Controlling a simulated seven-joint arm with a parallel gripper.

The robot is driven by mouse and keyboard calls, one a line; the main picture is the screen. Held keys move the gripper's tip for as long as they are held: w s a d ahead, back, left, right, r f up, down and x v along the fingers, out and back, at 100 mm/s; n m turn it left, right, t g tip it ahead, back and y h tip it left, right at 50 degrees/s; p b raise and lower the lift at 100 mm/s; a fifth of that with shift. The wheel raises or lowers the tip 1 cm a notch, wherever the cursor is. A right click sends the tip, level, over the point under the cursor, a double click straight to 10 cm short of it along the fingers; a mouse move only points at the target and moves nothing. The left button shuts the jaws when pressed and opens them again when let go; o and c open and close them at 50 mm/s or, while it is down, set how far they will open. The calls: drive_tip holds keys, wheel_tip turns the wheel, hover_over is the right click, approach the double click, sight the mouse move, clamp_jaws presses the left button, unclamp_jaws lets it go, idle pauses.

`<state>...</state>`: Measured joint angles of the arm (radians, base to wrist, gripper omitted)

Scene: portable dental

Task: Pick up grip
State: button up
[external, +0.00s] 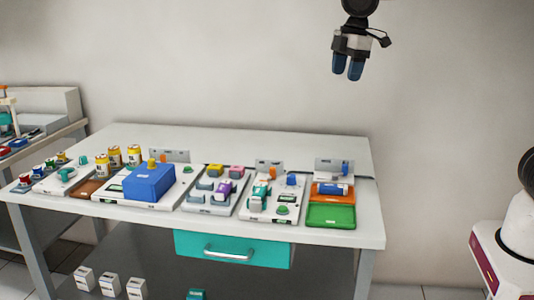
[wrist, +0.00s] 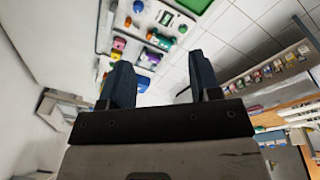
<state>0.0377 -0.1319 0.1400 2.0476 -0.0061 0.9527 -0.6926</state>
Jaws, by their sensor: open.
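My gripper (external: 347,72) is high above the back right of the white table, with its two blue fingers pointing down and nothing between them. In the wrist view my gripper (wrist: 161,80) shows its fingers apart and empty. I cannot tell for sure which thing is the grip. A green and white tool-like piece (external: 260,192) stands on a white tray (external: 255,212), and a purple-topped piece (external: 224,189) stands on the tray to its left. Another green handled piece (external: 67,175) lies at the left. All are well below my gripper.
A blue box (external: 149,183) stands left of centre, with yellow jars (external: 115,156) behind it. A green tray (external: 331,215) and an orange tray (external: 316,193) with a blue cylinder are at the right. The table's back strip (external: 250,138) is clear. A teal drawer (external: 270,249) is below.

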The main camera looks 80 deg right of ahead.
drive_tip(key=w+d+f+n, duration=0.1)
drive_tip(key=w+f+n, duration=0.2)
drive_tip(key=w, duration=0.8)
drive_tip(key=n+g, duration=0.2)
drive_tip(key=n, duration=0.5)
hover_over(215, 166)
wheel_tip(215, 166, down, 21)
drive_tip(key=shift+s+d, duration=0.1)
drive_tip(key=shift+s, duration=0.05)
drive_tip(key=shift+w+f, duration=0.25)
drive_tip(key=shift+f, duration=0.1)
drive_tip(key=shift+f, duration=1.25)
drive_tip(key=shift+f, duration=2.55)
